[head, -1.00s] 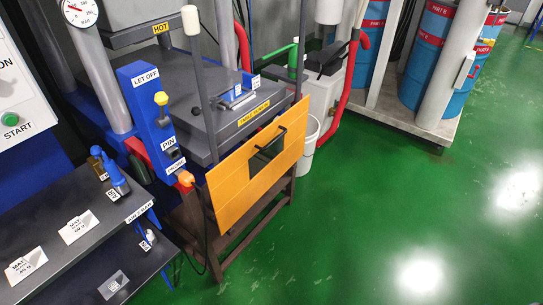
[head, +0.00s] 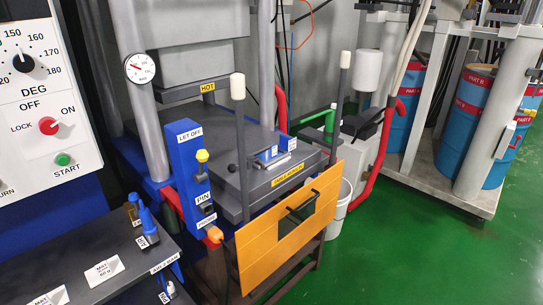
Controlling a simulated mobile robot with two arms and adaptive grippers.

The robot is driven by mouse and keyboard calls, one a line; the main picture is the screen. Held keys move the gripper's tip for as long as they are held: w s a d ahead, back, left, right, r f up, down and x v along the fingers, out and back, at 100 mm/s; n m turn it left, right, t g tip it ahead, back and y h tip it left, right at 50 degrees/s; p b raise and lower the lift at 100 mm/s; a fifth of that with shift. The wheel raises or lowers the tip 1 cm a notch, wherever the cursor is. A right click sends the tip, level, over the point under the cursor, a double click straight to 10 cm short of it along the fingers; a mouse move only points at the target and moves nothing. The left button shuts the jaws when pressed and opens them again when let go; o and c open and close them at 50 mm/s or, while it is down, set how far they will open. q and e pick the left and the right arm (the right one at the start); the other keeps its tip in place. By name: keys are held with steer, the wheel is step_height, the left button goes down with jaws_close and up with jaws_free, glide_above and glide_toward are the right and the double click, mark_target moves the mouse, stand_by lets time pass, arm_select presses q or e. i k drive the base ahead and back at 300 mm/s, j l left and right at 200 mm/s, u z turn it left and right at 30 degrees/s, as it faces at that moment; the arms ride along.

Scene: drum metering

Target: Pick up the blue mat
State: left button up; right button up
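I cannot make out a blue mat for certain. White cards marked MAT stand on the dark shelf (head: 78,245) at the lower left; one card (head: 103,270) is whole in view and another (head: 46,297) is cut by the bottom edge. No mat shows beside them in the visible part of the shelf. A small grey and blue piece (head: 272,157) lies on the press table; I cannot tell what it is. Neither of my grippers is in view.
Blue-capped bottles (head: 148,226) stand at the shelf's back edge. The press has a blue LET OFF post (head: 186,165) and an orange front panel (head: 270,245). A control panel (head: 45,95) is at the left. Blue drums (head: 468,118) stand at the back right. Green floor is clear at right.

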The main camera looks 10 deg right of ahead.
mark_target(269, 154)
steer(key=i+u, duration=0.25)
steer(key=i, duration=0.7)
